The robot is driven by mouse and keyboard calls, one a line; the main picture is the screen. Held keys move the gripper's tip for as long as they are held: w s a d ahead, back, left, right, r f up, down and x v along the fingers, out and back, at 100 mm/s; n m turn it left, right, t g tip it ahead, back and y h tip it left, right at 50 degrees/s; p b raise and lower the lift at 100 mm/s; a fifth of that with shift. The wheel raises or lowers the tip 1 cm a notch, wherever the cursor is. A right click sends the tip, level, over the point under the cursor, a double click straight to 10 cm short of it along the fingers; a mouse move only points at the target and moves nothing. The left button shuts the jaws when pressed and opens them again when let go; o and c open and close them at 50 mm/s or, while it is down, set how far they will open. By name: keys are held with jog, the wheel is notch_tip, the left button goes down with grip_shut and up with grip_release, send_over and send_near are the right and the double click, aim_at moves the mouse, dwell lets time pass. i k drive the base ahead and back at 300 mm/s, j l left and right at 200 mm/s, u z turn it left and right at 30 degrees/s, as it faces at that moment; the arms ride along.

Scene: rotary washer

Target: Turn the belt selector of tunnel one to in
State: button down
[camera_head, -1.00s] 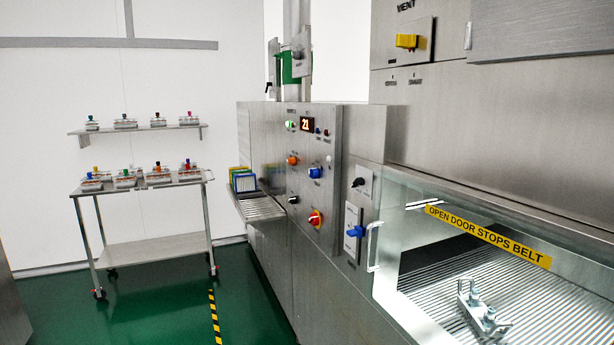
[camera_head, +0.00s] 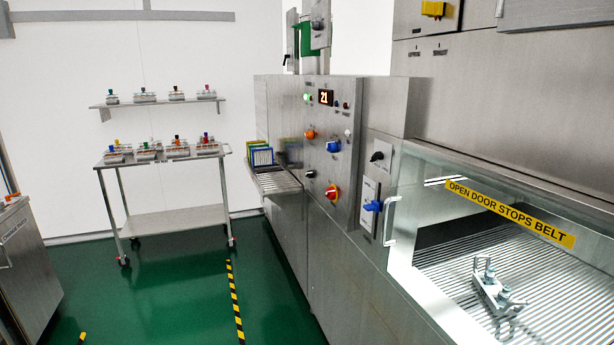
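The washer's control panel (camera_head: 328,150) stands right of centre. It carries a lit display (camera_head: 326,98) that seems to read 21, a green button (camera_head: 308,98), an orange knob (camera_head: 310,134), a blue knob (camera_head: 333,146), a small black knob (camera_head: 311,174) and a red-and-yellow knob (camera_head: 332,193). To its right are a black knob (camera_head: 377,156) on a plate and a blue handle (camera_head: 373,206) on a pale plate. The labels are too small to read, so I cannot tell which one is the belt selector. My gripper is not in view.
A door window marked "OPEN DOOR STOPS BELT" (camera_head: 510,212) shows a ribbed belt (camera_head: 455,262) with a metal fitting. A rack shelf (camera_head: 275,182) juts from the washer. A trolley (camera_head: 172,222) stands by the back wall. The green floor (camera_head: 180,285) between is clear.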

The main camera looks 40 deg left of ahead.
aim_at(331, 147)
jog(key=i+j, duration=0.15)
jog(key=j, duration=0.3)
jog(key=i+j, duration=0.15)
jog(key=j, duration=0.35)
jog(key=i+j+u, duration=0.1)
jog(key=j, duration=0.35)
jog(key=i+j, duration=0.2)
jog(key=j, duration=0.25)
jog(key=i+j, duration=0.15)
jog(key=j, duration=0.3)
jog(key=i+j, duration=0.2)
jog(key=j, duration=0.25)
jog(key=i+j+u, duration=0.1)
jog(key=j, duration=0.35)
jog(key=i+j, duration=0.25)
jog(key=j, duration=0.2)
